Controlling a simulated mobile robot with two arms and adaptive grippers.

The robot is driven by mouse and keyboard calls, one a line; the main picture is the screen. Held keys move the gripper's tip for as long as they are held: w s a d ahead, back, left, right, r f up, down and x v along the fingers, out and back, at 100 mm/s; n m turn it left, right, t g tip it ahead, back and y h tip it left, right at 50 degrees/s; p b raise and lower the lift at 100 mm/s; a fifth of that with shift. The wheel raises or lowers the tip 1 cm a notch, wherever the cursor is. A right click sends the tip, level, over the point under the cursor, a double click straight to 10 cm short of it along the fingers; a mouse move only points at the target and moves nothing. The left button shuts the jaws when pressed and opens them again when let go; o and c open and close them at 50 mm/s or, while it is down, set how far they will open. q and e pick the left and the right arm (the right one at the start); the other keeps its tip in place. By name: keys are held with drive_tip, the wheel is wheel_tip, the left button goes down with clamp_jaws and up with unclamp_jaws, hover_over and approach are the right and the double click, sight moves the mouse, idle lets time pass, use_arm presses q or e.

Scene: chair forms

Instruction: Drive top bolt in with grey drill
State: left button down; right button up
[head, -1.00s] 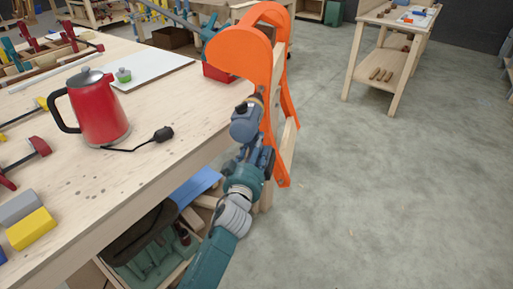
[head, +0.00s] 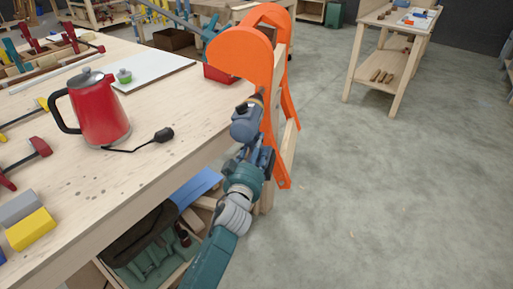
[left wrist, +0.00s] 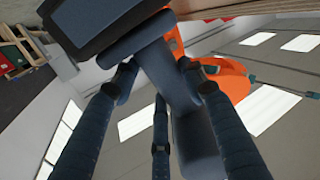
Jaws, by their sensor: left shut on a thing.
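The grey-blue drill (head: 243,128) is held upright against the near side of the orange chair form (head: 241,52). Its chuck end with a pale ring is close to the form's orange side panel; I cannot tell whether the bit touches anything. My left gripper (head: 262,160) is shut on the drill's handle from below. In the left wrist view, the fingers of the left gripper (left wrist: 158,95) close around the dark drill (left wrist: 150,60), with the orange form (left wrist: 222,82) behind it. The top bolt cannot be made out. My right gripper is not in view.
The wooden workbench (head: 190,110) fills the left, with a red kettle (head: 100,115), its black plug (head: 163,135), a white board (head: 150,72), clamps and blocks. A shelf with bags and a crate sits below. A second wooden table (head: 390,50) stands at the back right. The grey floor to the right is clear.

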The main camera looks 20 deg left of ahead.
use_arm(q)
drive_tip(key=shift+w+d+r, duration=0.1)
drive_tip(key=shift+w+r, duration=0.35)
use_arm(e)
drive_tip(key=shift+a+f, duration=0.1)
use_arm(q)
drive_tip(key=shift+w+b, duration=0.45)
drive_tip(key=shift+w, duration=0.55)
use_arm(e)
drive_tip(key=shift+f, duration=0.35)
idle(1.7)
